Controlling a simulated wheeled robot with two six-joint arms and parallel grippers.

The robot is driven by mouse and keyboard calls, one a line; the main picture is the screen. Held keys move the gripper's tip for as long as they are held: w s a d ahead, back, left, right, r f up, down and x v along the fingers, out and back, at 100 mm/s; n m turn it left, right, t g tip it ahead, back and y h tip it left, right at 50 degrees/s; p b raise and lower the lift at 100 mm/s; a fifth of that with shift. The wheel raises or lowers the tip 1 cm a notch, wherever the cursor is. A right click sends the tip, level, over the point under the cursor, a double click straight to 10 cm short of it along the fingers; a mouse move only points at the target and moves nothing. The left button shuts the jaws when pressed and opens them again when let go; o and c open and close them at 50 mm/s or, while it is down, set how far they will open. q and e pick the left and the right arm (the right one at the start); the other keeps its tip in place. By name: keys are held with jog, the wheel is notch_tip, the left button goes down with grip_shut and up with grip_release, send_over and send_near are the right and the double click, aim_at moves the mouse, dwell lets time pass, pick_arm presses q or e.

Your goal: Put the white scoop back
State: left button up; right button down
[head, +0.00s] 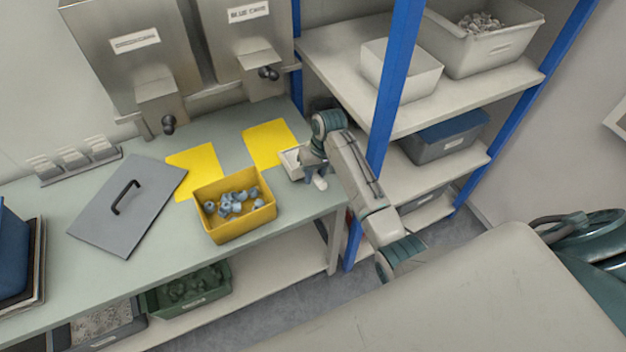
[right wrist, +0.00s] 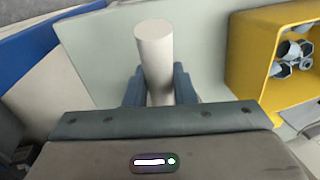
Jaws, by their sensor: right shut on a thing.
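My right gripper (head: 314,172) is at the right end of the workbench and is shut on the white scoop. In the right wrist view, the scoop's round white handle (right wrist: 154,60) sits between the two blue fingers of my right gripper (right wrist: 160,88). In the head view, the handle end (head: 320,183) shows just below the gripper. A white, box-shaped part (head: 290,163), which looks like the scoop's pan, shows left of the gripper and is partly hidden by it. I cannot tell whether it touches the bench. My left gripper is not in view.
A yellow bin (head: 238,228) with several blue-grey parts stands left of the gripper; it also shows in the right wrist view (right wrist: 245,70). Yellow mats (head: 268,141) lie behind. A grey lid (head: 115,220) lies at left. A blue-post shelf (head: 392,85) stands close right.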

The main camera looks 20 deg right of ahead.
notch_tip(320, 180, down, 4)
jog(key=shift+a+r+p, duration=0.1)
jog(key=shift+r+p, duration=0.15)
jog(key=shift+p, duration=0.2)
jog(key=shift+f, duration=0.3)
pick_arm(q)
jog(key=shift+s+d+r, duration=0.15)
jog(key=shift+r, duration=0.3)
pick_arm(e)
jog(key=c, duration=1.2)
grip_release()
pick_arm(q)
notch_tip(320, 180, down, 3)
jog(key=b, duration=0.3)
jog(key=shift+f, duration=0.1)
pick_arm(e)
notch_tip(320, 180, up, 12)
jog(key=d, duration=0.2)
jog(key=shift+s+d, duration=0.15)
